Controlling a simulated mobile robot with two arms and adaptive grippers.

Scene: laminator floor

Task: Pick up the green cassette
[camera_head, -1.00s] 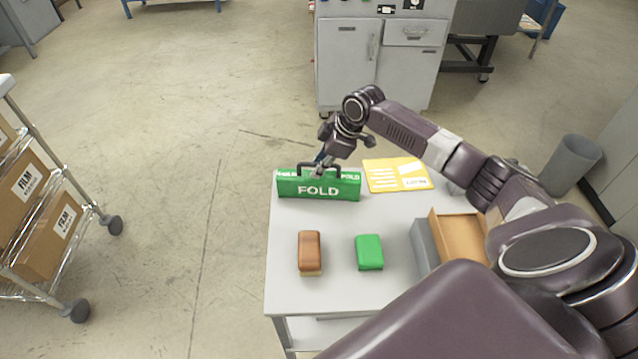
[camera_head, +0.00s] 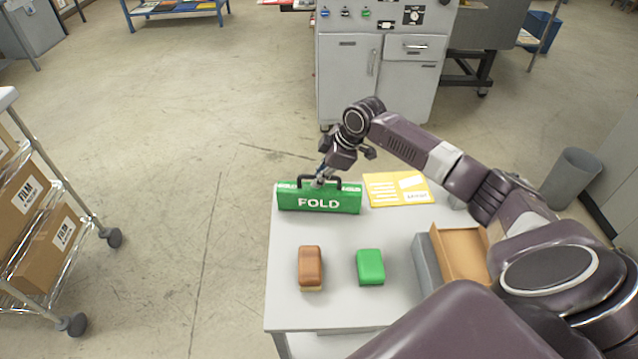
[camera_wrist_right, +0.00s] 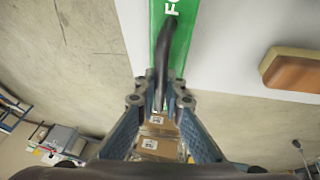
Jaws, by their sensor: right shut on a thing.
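The green cassette (camera_head: 330,199) is a long green case marked FOLD with a dark handle. It stands at the far left edge of the grey table (camera_head: 342,236). My right gripper (camera_head: 321,178) is above the cassette and shut on its handle. In the right wrist view, the fingers (camera_wrist_right: 160,103) close around the dark handle (camera_wrist_right: 163,65), with the green case (camera_wrist_right: 181,45) beyond. I cannot tell whether the cassette's base touches the table. My left gripper is not in view.
A yellow folder (camera_head: 397,189) lies right of the cassette. A brown block (camera_head: 310,265) and a green block (camera_head: 370,266) lie nearer. An open cardboard box (camera_head: 460,255) is at the right. A cart with boxes (camera_head: 48,240) stands left; open floor lies between.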

